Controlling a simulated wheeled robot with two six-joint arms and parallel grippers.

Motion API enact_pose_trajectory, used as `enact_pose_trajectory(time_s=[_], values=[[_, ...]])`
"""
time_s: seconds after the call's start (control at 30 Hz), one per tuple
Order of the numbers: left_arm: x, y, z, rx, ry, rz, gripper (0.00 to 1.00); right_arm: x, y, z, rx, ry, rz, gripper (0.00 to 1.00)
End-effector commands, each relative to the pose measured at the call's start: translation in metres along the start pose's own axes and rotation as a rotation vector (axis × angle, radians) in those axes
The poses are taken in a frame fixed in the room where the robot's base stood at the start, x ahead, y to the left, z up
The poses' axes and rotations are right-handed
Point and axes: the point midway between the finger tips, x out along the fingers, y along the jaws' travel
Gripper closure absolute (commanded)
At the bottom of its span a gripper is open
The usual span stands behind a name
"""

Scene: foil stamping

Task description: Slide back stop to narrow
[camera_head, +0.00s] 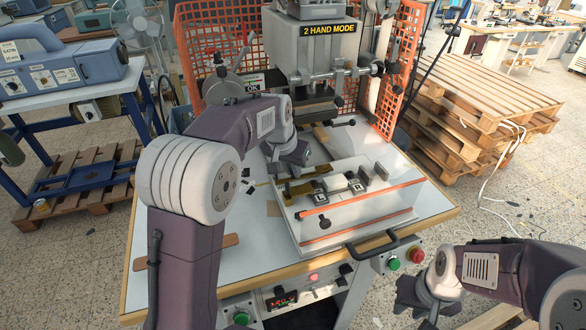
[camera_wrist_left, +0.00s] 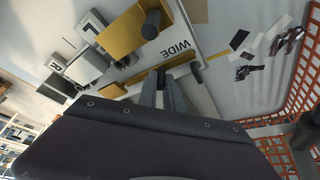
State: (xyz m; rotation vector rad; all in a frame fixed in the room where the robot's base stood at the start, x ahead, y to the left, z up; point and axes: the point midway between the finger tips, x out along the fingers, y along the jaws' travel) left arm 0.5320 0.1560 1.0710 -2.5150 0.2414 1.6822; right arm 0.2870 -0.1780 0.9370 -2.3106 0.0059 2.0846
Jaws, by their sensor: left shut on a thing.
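The white sliding fixture (camera_head: 375,213) sits on the press table, with pale and gold blocks on top. In the left wrist view a gold block (camera_wrist_left: 124,35) carries a black knob (camera_wrist_left: 151,24), close to the printed word WIDE (camera_wrist_left: 180,50). A dark handle (camera_wrist_left: 184,62) at the yellow-edged piece beside that word looks like the back stop's. In the head view my left wrist hides the fingertips. My right gripper (camera_head: 418,300) hangs low, clear of the fixture; its finger gap is unclear.
The stamping press head (camera_head: 330,45) hangs just behind the fixture. Orange mesh guards (camera_head: 215,50) stand on both sides. Pallets (camera_head: 480,90) stand to the right. The table's left front is mostly bare.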

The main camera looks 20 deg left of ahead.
Motion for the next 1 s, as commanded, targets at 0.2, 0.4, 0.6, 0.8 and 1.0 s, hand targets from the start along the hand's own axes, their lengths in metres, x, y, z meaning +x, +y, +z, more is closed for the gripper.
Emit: enact_pose_trajectory(time_s=[0.2,0.4,0.6,0.8,1.0], values=[[-0.001,0.000,0.000,0.000,0.001,-0.001,1.00,0.000,0.000,0.000,0.000,0.000,0.000,0.71],[-0.001,0.000,0.000,0.000,0.001,-0.001,1.00,0.000,0.000,0.000,0.000,0.000,0.000,0.71],[-0.004,0.010,0.009,0.002,0.003,-0.001,1.00,0.004,0.000,0.000,0.000,0.000,0.000,0.71],[-0.006,0.015,0.013,0.000,0.001,0.000,1.00,0.004,0.000,0.000,0.000,0.000,0.000,0.71],[-0.006,0.015,0.013,0.000,0.001,0.000,0.67,0.004,0.000,0.000,0.000,0.000,0.000,0.71]])
